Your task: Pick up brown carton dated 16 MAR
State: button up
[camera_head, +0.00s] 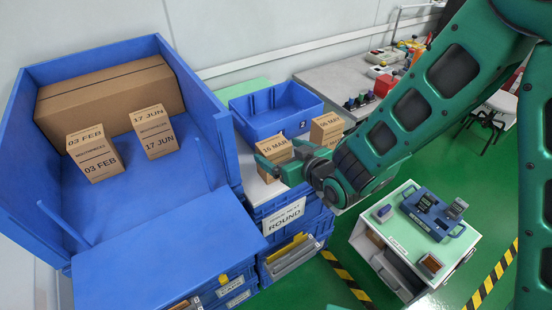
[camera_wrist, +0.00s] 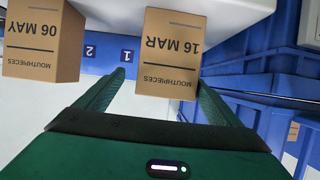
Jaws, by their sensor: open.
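The brown carton dated 16 MAR (camera_wrist: 170,52) shows upside down in the wrist view, with the word MOUTHPIECES under the date. In the head view the same carton (camera_head: 274,149) stands on a light surface in front of a blue bin, partly hidden by my gripper (camera_head: 283,161). My gripper is open; in the wrist view its two green fingers (camera_wrist: 160,86) point towards the carton, one tip near each side. A gap shows at the left finger; whether the right finger touches cannot be told. A similar carton dated 06 MAY (camera_wrist: 40,40) stands beside it, also in the head view (camera_head: 326,127).
A blue bin (camera_head: 262,132) stands behind the cartons. A large blue box (camera_head: 150,215) at left holds cartons dated 03 FEB (camera_head: 95,152) and 17 JUN (camera_head: 153,133). A white cabinet (camera_head: 375,235) with handheld devices stands at right. Green floor lies beyond it.

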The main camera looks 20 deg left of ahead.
jog(key=shift+s+a+x, duration=0.15)
jog(key=shift+x, duration=1.45)
jog(key=shift+s+a+x, duration=0.1)
jog(key=shift+s+x, duration=0.05)
jog(key=shift+x, duration=1.5)
jog(key=shift+c, duration=0.5)
jog(key=c, duration=1.1)
jog(key=shift+c, duration=0.2)
jog(key=shift+r, duration=0.1)
